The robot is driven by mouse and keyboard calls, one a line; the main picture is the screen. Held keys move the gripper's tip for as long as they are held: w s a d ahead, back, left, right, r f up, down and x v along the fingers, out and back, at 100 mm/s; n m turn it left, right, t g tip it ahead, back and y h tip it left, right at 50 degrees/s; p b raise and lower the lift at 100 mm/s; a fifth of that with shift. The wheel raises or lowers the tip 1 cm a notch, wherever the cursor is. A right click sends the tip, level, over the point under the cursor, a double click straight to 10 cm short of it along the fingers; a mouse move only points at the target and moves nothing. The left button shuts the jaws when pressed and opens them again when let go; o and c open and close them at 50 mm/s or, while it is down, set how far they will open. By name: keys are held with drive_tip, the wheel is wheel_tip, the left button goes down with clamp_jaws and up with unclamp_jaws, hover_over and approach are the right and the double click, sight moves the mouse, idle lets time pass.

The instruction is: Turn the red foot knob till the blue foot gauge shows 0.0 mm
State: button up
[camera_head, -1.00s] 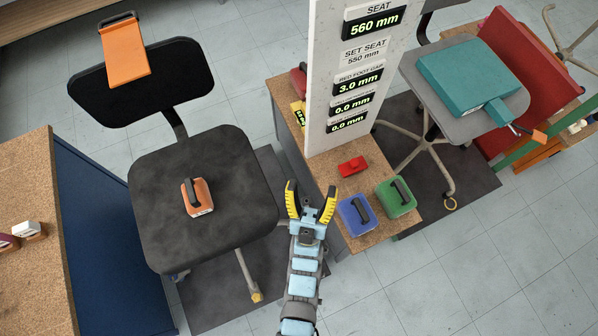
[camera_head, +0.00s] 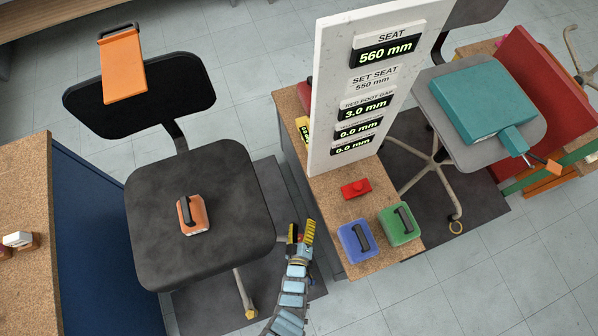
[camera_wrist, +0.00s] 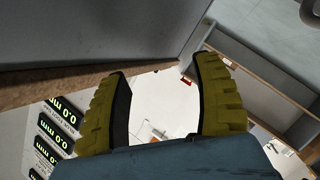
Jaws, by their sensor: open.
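My gripper (camera_head: 301,232) is open and empty, low between the black chair and the cork-topped bench. Its two yellow fingers stand apart in the wrist view (camera_wrist: 160,75), with nothing between them. On the white board, the red foot gap gauge (camera_head: 366,109) reads 3.0 mm. I cannot make out a red foot knob for certain. A small red block (camera_head: 356,188) lies on the bench.
The black chair (camera_head: 200,255) carries an orange handled block (camera_head: 194,215). Blue (camera_head: 356,240) and green (camera_head: 399,225) handled blocks stand on the bench (camera_head: 330,190). The seat gauge (camera_head: 388,50) reads 560 mm. A grey chair (camera_head: 440,100) stands right. Floor is clear at bottom right.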

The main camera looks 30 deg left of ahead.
drive_tip(key=w+a+f+n+g, duration=0.2)
drive_tip(key=w+a+f+g, duration=0.15)
drive_tip(key=f, duration=0.45)
drive_tip(key=n+g+h+b, duration=0.3)
drive_tip(key=n+g+h, duration=0.3)
drive_tip(key=n+g, duration=0.4)
approach(299, 238)
drive_tip(key=shift+m+g, duration=0.55)
drive_tip(key=shift+m, duration=0.05)
drive_tip(key=f+b, duration=0.6)
drive_tip(key=w+f+b, duration=0.1)
drive_tip(key=f+b, duration=0.2)
drive_tip(key=f, duration=0.1)
drive_tip(key=c, duration=1.2)
